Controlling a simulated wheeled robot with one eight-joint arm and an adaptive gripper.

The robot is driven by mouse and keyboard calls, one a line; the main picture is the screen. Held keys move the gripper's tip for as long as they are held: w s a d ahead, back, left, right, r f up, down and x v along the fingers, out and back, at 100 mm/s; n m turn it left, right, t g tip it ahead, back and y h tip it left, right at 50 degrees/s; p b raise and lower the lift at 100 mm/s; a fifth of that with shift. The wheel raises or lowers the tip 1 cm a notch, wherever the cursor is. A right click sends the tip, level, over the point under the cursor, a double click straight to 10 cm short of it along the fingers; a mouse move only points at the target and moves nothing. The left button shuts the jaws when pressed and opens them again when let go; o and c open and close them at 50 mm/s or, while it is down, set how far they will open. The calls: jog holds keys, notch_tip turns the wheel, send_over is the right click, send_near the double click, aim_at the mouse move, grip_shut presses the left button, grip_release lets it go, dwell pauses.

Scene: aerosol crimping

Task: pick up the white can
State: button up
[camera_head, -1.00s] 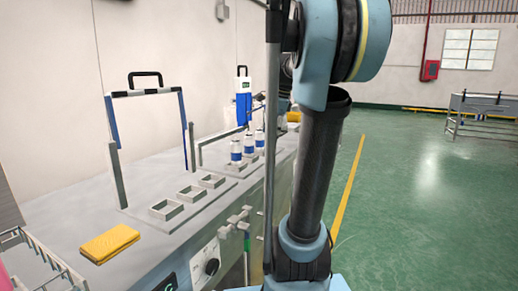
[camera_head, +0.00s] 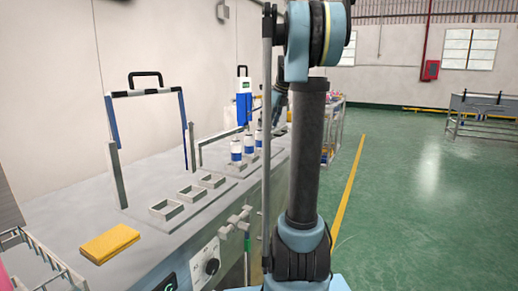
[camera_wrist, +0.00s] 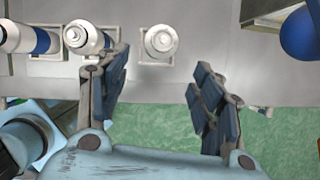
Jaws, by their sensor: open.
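Three white cans with blue bands stand in a row on the bench in the head view: a near can (camera_head: 236,155), a middle can (camera_head: 249,146) and a far can (camera_head: 259,138). In the wrist view, a white can (camera_wrist: 160,42) is seen from above, upright, just beyond the gap between my fingers. A second can (camera_wrist: 84,38) is left of it, close to my left finger, and a third (camera_wrist: 18,37) is at the left edge. My gripper (camera_wrist: 158,74) is open and empty. In the head view its fingers are hidden behind the pole and my arm.
The bench (camera_head: 75,225) has empty square holders (camera_head: 166,210) and a yellow block (camera_head: 109,244). A blue round object (camera_wrist: 301,34) is at the wrist view's right. Green floor (camera_head: 420,210) is open.

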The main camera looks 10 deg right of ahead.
aim_at(260, 141)
jog(key=shift+a+x, duration=0.1)
jog(key=shift+x, duration=2.65)
jog(key=shift+a+x, duration=0.15)
jog(key=shift+x, duration=2.65)
jog(key=shift+w+r, duration=0.1)
jog(key=shift+w, duration=0.05)
jog(key=c, duration=1.2)
